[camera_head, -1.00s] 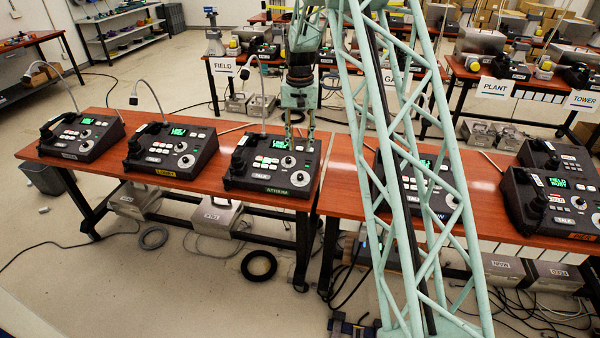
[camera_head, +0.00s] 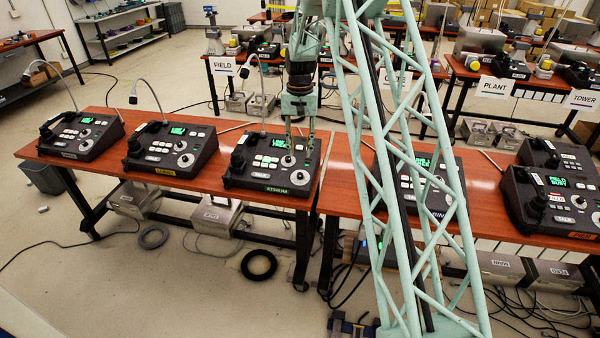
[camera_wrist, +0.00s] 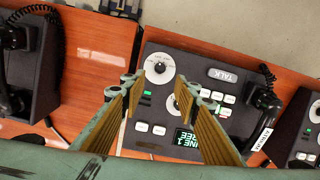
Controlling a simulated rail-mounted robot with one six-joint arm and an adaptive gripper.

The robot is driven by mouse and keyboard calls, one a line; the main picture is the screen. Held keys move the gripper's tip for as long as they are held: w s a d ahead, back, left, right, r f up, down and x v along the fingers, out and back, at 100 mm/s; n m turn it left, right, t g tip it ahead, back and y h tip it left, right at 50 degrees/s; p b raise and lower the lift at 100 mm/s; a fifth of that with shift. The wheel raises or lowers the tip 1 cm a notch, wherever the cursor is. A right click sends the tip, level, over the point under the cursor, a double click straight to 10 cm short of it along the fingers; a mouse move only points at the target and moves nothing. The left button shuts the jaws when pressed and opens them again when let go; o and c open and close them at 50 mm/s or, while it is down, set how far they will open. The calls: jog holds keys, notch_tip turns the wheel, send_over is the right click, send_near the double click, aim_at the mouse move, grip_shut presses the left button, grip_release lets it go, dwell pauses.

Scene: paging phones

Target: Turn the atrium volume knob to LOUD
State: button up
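The atrium phone (camera_head: 244,181) is a dark desk console with a green label on its front edge. In the wrist view its faceplate (camera_wrist: 216,58) shows upside down, with a lit screen reading "LINE 1 FREE". It has two round white dials: a front dial (camera_wrist: 160,68), fully visible, and a rear dial (camera_wrist: 173,103), partly behind a finger. I cannot read which is the volume knob or its setting. My gripper (camera_head: 299,152) points down over the console's right side. In the wrist view my gripper (camera_wrist: 166,88) is open, fingers apart, with nothing clearly held. Contact cannot be told.
The lobby phone (camera_head: 165,158) stands to the left on the same wooden table (camera_head: 219,132). The atrium handset (camera_wrist: 264,108) and its cord lie to the side of the faceplate. Another console (camera_wrist: 32,68) stands across the table gap. A gooseneck microphone (camera_head: 262,90) rises behind the console.

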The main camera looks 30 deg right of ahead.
aim_at(300, 174)
notch_tip(300, 174, down, 11)
jog(key=shift+b, duration=0.5)
dwell(0.3)
jog(key=c, duration=0.9)
